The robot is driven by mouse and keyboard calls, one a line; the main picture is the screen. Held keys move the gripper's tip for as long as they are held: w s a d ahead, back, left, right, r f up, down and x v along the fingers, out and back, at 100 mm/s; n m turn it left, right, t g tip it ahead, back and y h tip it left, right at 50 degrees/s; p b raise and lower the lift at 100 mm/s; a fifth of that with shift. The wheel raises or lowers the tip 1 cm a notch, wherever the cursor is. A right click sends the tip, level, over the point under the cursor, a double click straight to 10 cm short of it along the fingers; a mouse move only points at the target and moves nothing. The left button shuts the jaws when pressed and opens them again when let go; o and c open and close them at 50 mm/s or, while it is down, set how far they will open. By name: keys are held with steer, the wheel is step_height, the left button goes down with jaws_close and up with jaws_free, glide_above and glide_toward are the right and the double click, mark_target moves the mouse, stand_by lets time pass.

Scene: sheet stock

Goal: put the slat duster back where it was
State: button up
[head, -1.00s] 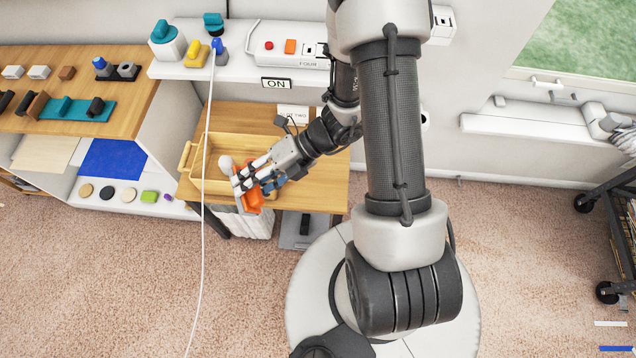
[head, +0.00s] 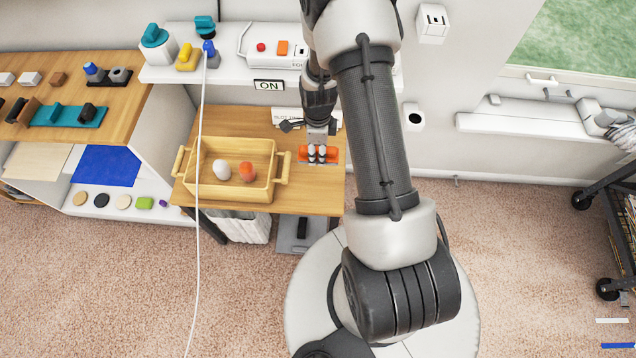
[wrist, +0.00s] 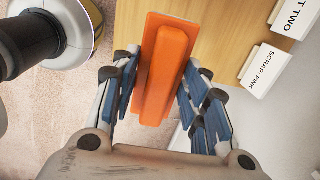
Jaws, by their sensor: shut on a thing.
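The slat duster, as I take it, is an orange flat piece with a raised bar along its middle (wrist: 165,70). My gripper (wrist: 155,88) is shut on this bar, with blue-padded fingers on both sides. In the head view the orange piece (head: 331,155) shows under my gripper (head: 317,153), over the right part of the small wooden table (head: 230,118), right of the tray. I cannot tell whether it touches the tabletop. A label reading SLOT TWO (head: 288,116) stands at the table's back; its end shows in the wrist view (wrist: 293,15).
A wooden tray (head: 240,196) with handles holds a white rounded thing (head: 221,170) and an orange one (head: 247,172). A label reading SCRAP-PINK (wrist: 264,70) lies right in the wrist view. A white cable (head: 201,250) hangs before the tray. A white shelf (head: 220,74) runs behind.

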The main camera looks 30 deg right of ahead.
step_height(320, 180, down, 19)
steer(key=b, duration=0.5)
steer(key=shift+r, duration=0.1)
steer(key=shift+c, duration=0.5)
steer(key=o, duration=1.1)
